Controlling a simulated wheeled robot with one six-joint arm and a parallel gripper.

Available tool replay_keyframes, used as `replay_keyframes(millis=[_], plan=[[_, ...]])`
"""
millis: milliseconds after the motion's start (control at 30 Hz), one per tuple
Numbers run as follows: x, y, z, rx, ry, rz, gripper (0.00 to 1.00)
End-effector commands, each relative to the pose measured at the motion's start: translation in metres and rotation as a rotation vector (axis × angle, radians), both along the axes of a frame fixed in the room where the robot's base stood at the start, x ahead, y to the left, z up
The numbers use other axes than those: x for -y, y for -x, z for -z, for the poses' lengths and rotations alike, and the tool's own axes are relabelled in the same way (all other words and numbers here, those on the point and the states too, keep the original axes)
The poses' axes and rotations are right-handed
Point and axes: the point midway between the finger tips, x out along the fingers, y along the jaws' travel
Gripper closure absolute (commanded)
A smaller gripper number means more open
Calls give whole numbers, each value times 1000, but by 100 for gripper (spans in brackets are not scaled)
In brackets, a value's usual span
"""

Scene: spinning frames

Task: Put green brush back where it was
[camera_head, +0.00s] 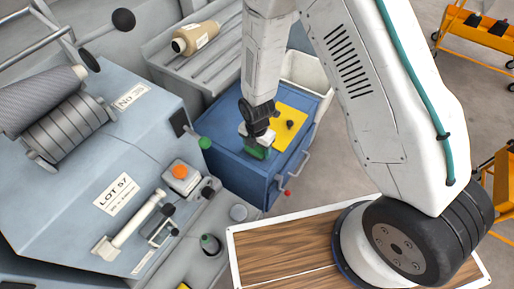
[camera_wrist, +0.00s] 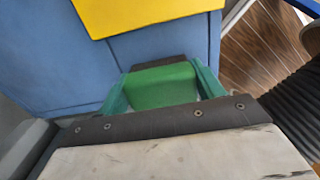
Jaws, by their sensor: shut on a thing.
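The green brush (camera_head: 258,153) is at my gripper (camera_head: 257,142), above or on the front part of a blue cabinet's top (camera_head: 228,135); I cannot tell whether it touches the top. In the wrist view the green brush (camera_wrist: 162,86) sits just beyond the dark edge of my gripper, with the blue top around it. My gripper is shut on the brush. The jaws hide part of it. A yellow sheet (camera_head: 291,120) lies on the blue top beside it, and the yellow sheet also shows in the wrist view (camera_wrist: 145,12).
A white bin (camera_head: 305,72) stands behind the blue cabinet. A brown spool (camera_head: 195,38) lies on a grey surface behind. Yellow carts stand far right.

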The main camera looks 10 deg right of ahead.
Motion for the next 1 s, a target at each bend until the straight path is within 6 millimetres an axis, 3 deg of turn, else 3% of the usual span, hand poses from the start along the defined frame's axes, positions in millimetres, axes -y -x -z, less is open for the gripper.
replay_keyframes(millis=[400, 433, 500, 833, 1000], plan=[[-1, 0, 9, 1, 0, 0, 54], [-1, 0, 8, 2, -1, 0, 25], [-1, 0, 8, 2, -1, 0, 11], [-1, 0, 5, 3, -1, 0, 11], [-1, -1, -17, 5, -2, 1, 11]])
